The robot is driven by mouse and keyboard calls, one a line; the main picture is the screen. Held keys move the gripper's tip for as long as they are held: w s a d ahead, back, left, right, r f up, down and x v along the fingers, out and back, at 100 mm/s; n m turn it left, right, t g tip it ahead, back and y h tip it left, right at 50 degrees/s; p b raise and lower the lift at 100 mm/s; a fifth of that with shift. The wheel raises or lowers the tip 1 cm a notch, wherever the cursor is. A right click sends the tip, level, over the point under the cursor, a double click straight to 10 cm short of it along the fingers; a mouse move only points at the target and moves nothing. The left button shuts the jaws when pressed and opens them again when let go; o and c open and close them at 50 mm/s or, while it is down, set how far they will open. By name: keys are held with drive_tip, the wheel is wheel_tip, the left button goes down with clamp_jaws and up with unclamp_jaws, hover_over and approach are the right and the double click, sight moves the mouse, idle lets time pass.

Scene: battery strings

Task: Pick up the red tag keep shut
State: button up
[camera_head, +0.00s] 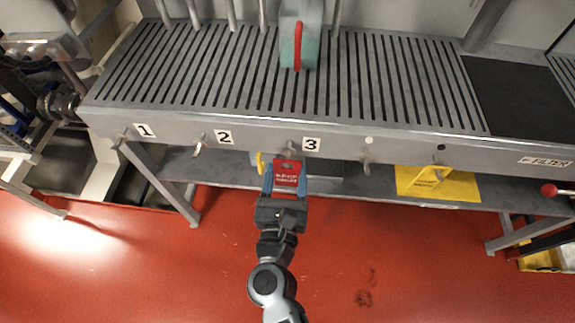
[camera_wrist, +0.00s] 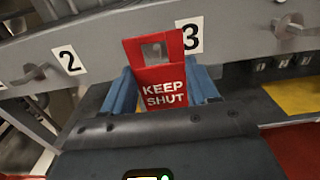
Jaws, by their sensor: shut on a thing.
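The red tag (camera_head: 286,175) reads "KEEP SHUT" in white in the wrist view (camera_wrist: 163,85) and has a square hole near its top. My gripper (camera_head: 285,187) is shut on the tag, with a blue finger at each side of it. The tag stands upright between the fingers, just in front of the bench's front face, by the hook beside label 3 (camera_head: 311,144). The tag's top overlaps that hook in the head view. I cannot tell whether the tag touches the hook.
The slatted grey bench (camera_head: 210,118) spans the view, with several hooks along its front. A green-grey object with a red handle (camera_head: 297,45) stands on it. Red floor (camera_head: 190,270) lies open in front.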

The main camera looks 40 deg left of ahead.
drive_tip(key=shift+b+v, duration=0.85)
drive_tip(key=shift+v, duration=6.8)
drive_tip(key=w+d+f+m+t+h, duration=0.1)
drive_tip(key=w+d+f+m+h, duration=0.1)
drive_tip(key=w+d, duration=0.5)
drive_tip(key=w+d+f+m+t+h, duration=0.1)
drive_tip(key=w+d, duration=0.6)
drive_tip(key=d, duration=0.8)
drive_tip(key=w+d+f+m+h, duration=0.3)
drive_tip(key=w+d+f+h, duration=0.2)
drive_tip(key=d, duration=0.6)
drive_tip(key=w+h, duration=0.1)
drive_tip(key=w, duration=0.1)
drive_tip(key=shift+w+f+t+h, duration=0.25)
drive_tip(key=shift+f+t+h, duration=0.05)
drive_tip(key=shift+t, duration=0.1)
drive_tip(key=shift+a, duration=0.15)
